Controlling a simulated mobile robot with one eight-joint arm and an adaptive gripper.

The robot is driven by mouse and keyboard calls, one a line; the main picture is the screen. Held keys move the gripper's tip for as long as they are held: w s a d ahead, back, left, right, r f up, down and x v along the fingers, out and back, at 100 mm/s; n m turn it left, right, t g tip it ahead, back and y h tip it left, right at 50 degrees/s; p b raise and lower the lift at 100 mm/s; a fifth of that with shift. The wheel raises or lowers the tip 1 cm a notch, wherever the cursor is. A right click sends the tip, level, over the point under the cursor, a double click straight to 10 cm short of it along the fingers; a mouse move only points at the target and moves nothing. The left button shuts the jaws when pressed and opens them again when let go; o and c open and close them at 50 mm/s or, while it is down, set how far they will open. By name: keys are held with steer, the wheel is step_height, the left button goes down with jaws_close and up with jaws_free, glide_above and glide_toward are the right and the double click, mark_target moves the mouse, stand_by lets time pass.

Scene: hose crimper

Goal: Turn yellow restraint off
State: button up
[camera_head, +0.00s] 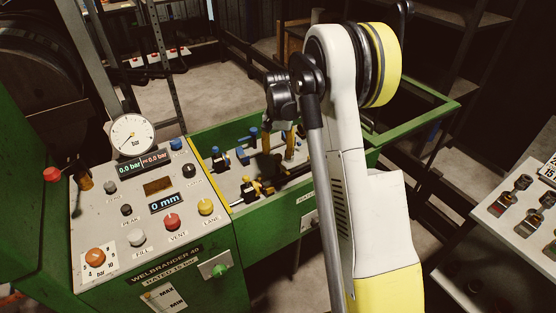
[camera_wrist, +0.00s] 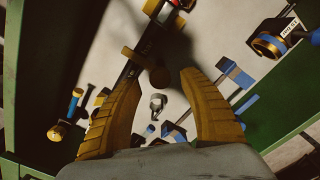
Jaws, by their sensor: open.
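A yellow-and-black clamp-like part (camera_head: 250,188), likely the yellow restraint, sits at the front edge of the grey bed beside the control panel. My gripper (camera_head: 278,140) hangs over the bed, pointing down. In the wrist view its two ribbed tan fingers (camera_wrist: 160,82) are apart with nothing gripped between them. A round brown knob and a small metal fitting show in the gap. My arm hides the bed's right part.
Several blue-handled parts (camera_head: 218,158) stand close around on the bed. The control panel (camera_head: 125,215) with knobs, a lane button and a gauge (camera_head: 133,134) is at left. A green frame rail (camera_head: 425,120) borders the right. A table with fittings (camera_head: 510,215) stands far right.

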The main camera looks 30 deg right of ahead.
steer(key=shift+f, duration=1.1)
steer(key=shift+c, duration=0.2)
jaws_close()
